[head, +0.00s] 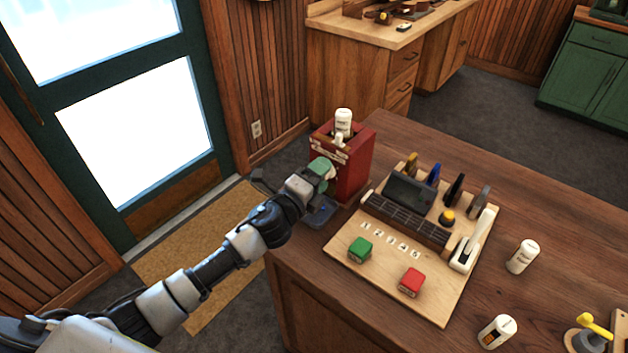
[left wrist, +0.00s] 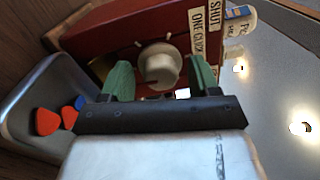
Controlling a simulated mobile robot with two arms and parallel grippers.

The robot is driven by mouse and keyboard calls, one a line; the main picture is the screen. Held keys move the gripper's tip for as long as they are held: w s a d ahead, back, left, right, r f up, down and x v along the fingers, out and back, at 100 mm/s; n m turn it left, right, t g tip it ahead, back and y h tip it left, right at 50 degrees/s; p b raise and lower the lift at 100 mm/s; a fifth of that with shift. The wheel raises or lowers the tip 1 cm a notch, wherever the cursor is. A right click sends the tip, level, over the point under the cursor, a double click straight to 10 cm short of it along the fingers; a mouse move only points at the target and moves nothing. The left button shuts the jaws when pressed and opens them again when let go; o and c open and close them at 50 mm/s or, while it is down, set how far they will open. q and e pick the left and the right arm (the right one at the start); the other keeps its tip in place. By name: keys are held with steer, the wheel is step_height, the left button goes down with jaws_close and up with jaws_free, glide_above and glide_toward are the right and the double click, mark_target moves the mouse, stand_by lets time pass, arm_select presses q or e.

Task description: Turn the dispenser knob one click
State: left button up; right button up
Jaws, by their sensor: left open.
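My left gripper (head: 320,172) is at the dispenser's front and hides the knob in the head view. In the left wrist view the left gripper (left wrist: 161,80) is open, with one green fingertip on each side of the knob; I see gaps, and contact cannot be made out. My right gripper is not in view.
A grey tray (left wrist: 33,95) below the knob holds red and blue picks. A white bottle (head: 343,122) tops the dispenser. A wooden board (head: 385,275) with a fretboard, a green block (head: 360,249) and a red block (head: 411,281) lies to the right.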

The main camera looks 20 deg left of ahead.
arm_select(q)
steer(key=v, duration=0.3)
steer(key=b+v, duration=0.1)
steer(key=v, duration=0.2)
steer(key=b+v, duration=0.1)
steer(key=v, duration=0.2)
steer(key=shift+s+a+f, duration=0.15)
steer(key=shift+s+f, duration=0.1)
steer(key=shift+f, duration=0.05)
steer(key=shift+s+a+r+b, duration=0.15)
steer(key=shift+s+b, duration=0.15)
steer(key=shift+s, duration=0.25)
